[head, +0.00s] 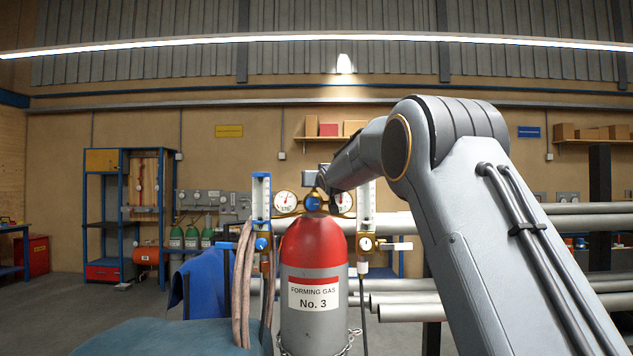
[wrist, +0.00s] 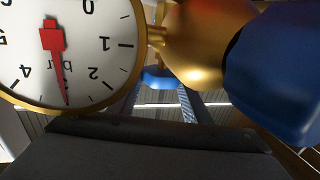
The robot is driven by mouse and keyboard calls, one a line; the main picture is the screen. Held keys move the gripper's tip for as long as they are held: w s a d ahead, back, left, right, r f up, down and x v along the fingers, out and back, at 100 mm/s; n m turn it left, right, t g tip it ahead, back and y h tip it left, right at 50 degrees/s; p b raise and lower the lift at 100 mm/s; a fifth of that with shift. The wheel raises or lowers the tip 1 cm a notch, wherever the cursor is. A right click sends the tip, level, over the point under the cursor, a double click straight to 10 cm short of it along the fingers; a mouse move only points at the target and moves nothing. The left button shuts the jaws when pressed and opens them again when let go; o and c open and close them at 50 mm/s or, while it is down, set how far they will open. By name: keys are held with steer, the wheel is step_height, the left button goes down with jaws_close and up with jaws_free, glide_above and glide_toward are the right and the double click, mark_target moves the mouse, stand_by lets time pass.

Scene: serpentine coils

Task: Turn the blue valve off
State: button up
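A grey gas cylinder (head: 312,257) with a red top carries a brass regulator with two dials. A blue round knob (head: 313,202) sits between the dials. A second, smaller blue knob (head: 262,244) is under the left flow tube; I cannot tell which one is the task's valve. My gripper (head: 316,180) is just above the central knob, partly hidden by my own arm. In the wrist view a large blue knob (wrist: 278,75) is at the right, beside a brass body (wrist: 205,40). A dark part of my gripper (wrist: 150,150) fills the bottom; its opening does not show.
A white dial (wrist: 65,50) with a red needle is close in the wrist view. Flow tubes (head: 262,197) flank the regulator. A white lever (head: 394,246) points right. Hoses (head: 243,285) hang left, a chain (head: 345,343) rings the cylinder, and pipes (head: 405,305) lie behind.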

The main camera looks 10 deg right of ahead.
steer(key=shift+c, duration=1.2)
steer(key=shift+b, duration=0.35)
steer(key=b, duration=0.5)
steer(key=shift+w+a+f+b, duration=0.1)
steer(key=shift+w+a+b, duration=0.2)
steer(key=shift+w+b, duration=0.1)
steer(key=h+b, duration=0.1)
steer(key=b, duration=0.3)
steer(key=shift+a+b, duration=0.15)
steer(key=shift+b, duration=0.15)
steer(key=b, duration=0.4)
steer(key=m+h+b, duration=0.1)
steer(key=b, duration=0.2)
steer(key=shift+s+f+h+b, duration=0.1)
steer(key=shift+f+h+b, duration=0.1)
steer(key=shift+h+b, duration=0.15)
steer(key=m+h+b, duration=0.1)
steer(key=b, duration=0.1)
steer(key=shift+b, duration=0.4)
steer(key=shift+s+r+m+h+b, duration=0.15)
steer(key=shift+m+h+b, duration=0.25)
steer(key=shift+b, duration=0.4)
steer(key=shift+s+r, duration=0.1)
